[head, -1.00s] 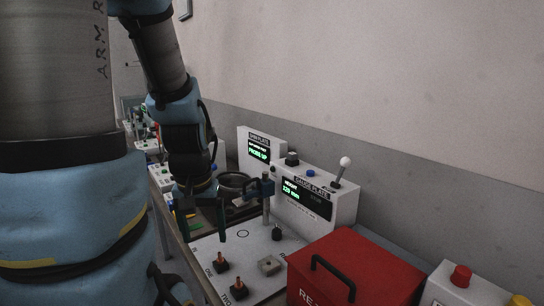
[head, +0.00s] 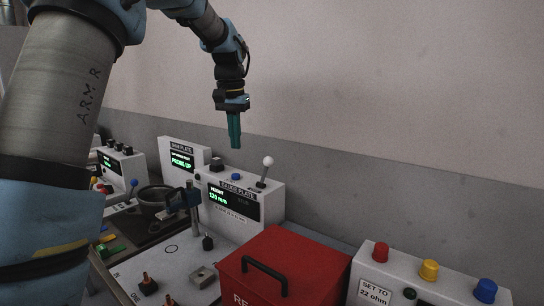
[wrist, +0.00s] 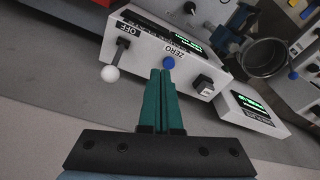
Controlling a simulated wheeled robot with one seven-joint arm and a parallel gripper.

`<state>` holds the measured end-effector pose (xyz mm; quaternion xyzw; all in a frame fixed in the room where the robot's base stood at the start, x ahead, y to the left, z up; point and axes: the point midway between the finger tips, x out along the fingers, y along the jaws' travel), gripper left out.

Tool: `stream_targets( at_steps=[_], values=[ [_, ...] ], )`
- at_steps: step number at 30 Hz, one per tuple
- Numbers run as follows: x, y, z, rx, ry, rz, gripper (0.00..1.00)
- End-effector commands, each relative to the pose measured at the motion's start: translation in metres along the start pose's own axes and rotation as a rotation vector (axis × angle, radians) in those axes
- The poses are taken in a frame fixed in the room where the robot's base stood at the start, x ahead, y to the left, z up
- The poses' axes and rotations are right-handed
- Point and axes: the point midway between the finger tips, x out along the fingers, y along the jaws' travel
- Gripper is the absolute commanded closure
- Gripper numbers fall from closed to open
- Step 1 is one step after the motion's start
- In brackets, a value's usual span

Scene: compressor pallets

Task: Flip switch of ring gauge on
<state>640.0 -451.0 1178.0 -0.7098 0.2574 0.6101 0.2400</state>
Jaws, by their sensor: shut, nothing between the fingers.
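The white box labelled gauge plate (head: 270,201) has a lit display with a height reading in mm. A lever switch (head: 264,172) with a white ball stands tilted on its top. In the wrist view the lever's white ball (wrist: 110,73) hangs at the left, with an OFF label by its base. A blue button (wrist: 168,62) marked ZERO and a black knob (wrist: 202,84) are on the same box. My gripper (head: 236,145) has its teal fingers shut and empty, pointing down above the box, left of the lever. The fingertips (wrist: 163,72) appear near the blue button in the wrist view.
A red box (head: 285,262) with a black handle stands in front of the gauge plate box. A white box with red, yellow and blue buttons (head: 429,270) is at right. A dark round bowl-like part (head: 157,197) and clamp are at left. The wall is behind.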

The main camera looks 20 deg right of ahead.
Motion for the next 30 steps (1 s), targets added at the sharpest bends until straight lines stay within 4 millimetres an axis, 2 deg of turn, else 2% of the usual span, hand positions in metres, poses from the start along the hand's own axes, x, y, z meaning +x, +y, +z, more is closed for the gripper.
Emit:
stream_targets(
  at_steps=[1, 3, 6, 10, 15, 24, 30],
  values=[
    [-0.006, 0.018, -0.016, 0.041, 0.005, 0.003, 1.00],
    [-0.016, 0.036, -0.031, 0.084, 0.005, 0.007, 1.00],
    [-0.028, 0.059, -0.045, 0.131, 0.007, 0.011, 1.00],
    [-0.037, 0.077, -0.055, 0.171, 0.008, 0.014, 1.00],
    [-0.042, 0.084, -0.059, 0.186, 0.009, 0.015, 1.00],
    [-0.041, 0.084, -0.059, 0.185, 0.008, 0.016, 1.00],
    [-0.023, 0.084, -0.058, 0.184, 0.004, 0.016, 1.00]
  ],
)
